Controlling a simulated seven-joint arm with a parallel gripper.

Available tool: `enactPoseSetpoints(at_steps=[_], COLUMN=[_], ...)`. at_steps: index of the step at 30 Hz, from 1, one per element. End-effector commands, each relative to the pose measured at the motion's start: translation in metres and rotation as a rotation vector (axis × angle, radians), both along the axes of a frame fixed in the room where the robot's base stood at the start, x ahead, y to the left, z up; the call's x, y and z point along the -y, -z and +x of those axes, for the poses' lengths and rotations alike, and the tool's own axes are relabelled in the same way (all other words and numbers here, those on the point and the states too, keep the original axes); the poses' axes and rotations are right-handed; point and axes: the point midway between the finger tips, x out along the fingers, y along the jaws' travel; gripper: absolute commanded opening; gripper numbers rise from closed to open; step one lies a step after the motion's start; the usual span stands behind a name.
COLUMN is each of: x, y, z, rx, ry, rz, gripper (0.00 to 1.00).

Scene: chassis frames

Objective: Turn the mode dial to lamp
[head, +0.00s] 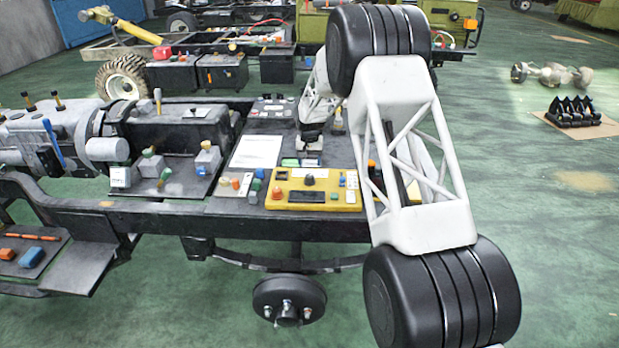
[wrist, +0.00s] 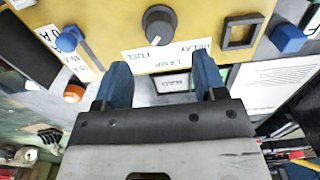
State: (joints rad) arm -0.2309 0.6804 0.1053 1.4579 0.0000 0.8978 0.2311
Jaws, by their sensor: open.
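The mode dial (wrist: 159,22) is a dark round knob on a yellow panel (wrist: 95,25), with a white mark near its lower rim. The mark points down and slightly left in the wrist view, toward the FUEL and LAMP side of a white label strip (wrist: 168,55) reading FUEL, LAMP, RELAY. Exactly which word it meets is hard to tell. In the head view the dial (head: 309,179) stands on the yellow panel (head: 350,205). My gripper (wrist: 162,72) has its two blue fingers apart with no object gripped; the dial lies beyond the fingertips, not between them.
A blue knob (wrist: 68,40) and a blue block (wrist: 289,38) flank the dial. A dark square frame (wrist: 240,34) sits right of it. An orange button (wrist: 73,93) is near the left finger. A white sheet (head: 256,151) lies left of my gripper in the head view.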

Motion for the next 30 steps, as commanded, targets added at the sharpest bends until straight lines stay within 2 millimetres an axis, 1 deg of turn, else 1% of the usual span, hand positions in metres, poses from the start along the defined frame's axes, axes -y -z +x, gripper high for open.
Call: enactPoseSetpoints(at_steps=[5,8,11,18,24,30], x=[0.000,0.000,0.000,0.000,0.000,0.000], y=[0.006,0.013,0.023,0.052,0.071,0.078], z=[0.000,0.000,0.000,0.000,0.000,0.000], rx=[-0.001,-0.002,-0.001,-0.001,-0.001,0.000], ry=[0.000,0.000,0.000,0.000,0.000,0.000], rz=[0.000,0.000,0.000,0.000,0.000,0.000], gripper=[0.64,0.64,0.64,0.64,0.64,0.64])
